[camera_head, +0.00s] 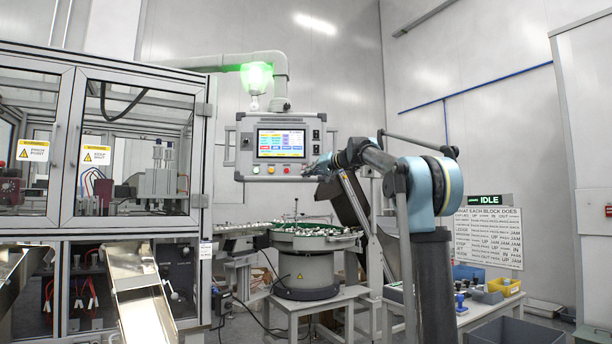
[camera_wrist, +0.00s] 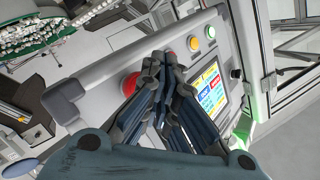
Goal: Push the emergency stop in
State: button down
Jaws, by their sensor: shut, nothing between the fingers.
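The emergency stop is a red mushroom button (camera_wrist: 130,83) on the grey control panel (camera_wrist: 100,83) in the wrist view. My gripper (camera_wrist: 160,58) is shut and empty, its dark fingertips close beside the button, on the side toward the small round buttons. I cannot tell whether the fingers touch the button or the panel. In the head view the panel (camera_head: 243,166) hangs from a grey arm, and my gripper (camera_head: 309,171) is at its lower right corner, where the emergency stop is not clearly visible.
A lit screen (camera_wrist: 208,86), an orange button (camera_wrist: 194,43) and a green button (camera_wrist: 210,32) share the panel. A green-lit lamp (camera_head: 257,77) is above it. A bowl feeder (camera_head: 306,272) stands below, and a glazed machine enclosure (camera_head: 137,150) is at left.

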jog(key=shift+w, duration=0.15)
jog(key=shift+w+r, duration=0.1)
jog(key=shift+w, duration=0.2)
jog(key=shift+w+a, duration=0.1)
jog(key=shift+w, duration=0.3)
dwell(1.1)
jog(key=shift+s, duration=0.85)
jog(key=shift+s+d, duration=0.2)
jog(key=shift+s, duration=1.05)
jog(key=shift+s+d, duration=0.2)
jog(key=shift+s, duration=1.05)
